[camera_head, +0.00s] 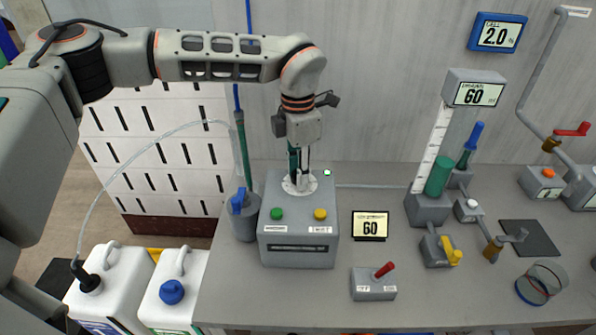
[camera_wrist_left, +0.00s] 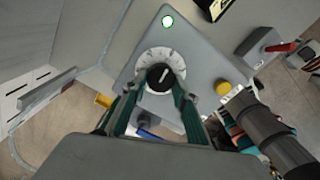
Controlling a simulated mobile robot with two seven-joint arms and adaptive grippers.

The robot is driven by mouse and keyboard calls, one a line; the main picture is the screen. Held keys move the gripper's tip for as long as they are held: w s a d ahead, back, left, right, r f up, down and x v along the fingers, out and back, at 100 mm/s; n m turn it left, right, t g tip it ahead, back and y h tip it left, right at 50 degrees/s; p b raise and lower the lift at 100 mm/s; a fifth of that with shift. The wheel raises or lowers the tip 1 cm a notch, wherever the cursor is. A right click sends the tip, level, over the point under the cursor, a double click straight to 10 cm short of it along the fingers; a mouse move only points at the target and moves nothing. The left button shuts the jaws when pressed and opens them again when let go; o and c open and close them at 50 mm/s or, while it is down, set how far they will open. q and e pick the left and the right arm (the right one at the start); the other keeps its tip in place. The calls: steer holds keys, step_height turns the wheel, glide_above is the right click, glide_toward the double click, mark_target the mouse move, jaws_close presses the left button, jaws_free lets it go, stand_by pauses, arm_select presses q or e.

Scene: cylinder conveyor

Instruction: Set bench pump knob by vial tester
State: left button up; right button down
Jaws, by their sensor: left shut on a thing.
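The bench pump is a grey box (camera_head: 300,248) with a green button (camera_head: 277,214), a yellow button (camera_head: 320,214) and a lit green lamp (camera_head: 327,173). Its dark knob (camera_wrist_left: 160,78) with a white pointer sits on a pale round dial (camera_wrist_left: 178,62) on the box top. My left gripper (camera_head: 299,182) points down over the dial, its fingers shut on the knob's sides. In the head view the gripper mostly hides the knob. A tester with a display (camera_head: 479,94) reading 60 stands at the right, above a white scale (camera_head: 432,148) and a green cylinder (camera_head: 439,177). My right gripper is not in view.
A small display (camera_head: 370,225) on the bench also reads 60. A red-lever switch box (camera_head: 374,284) stands in front. A wall display (camera_head: 497,32) reads 2.0. White jugs (camera_head: 112,287) stand at left.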

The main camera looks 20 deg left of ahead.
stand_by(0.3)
arm_select(q)
steer(key=o, duration=1.1)
steer(key=shift+r, duration=0.1)
step_height(320, 180, up, 12)
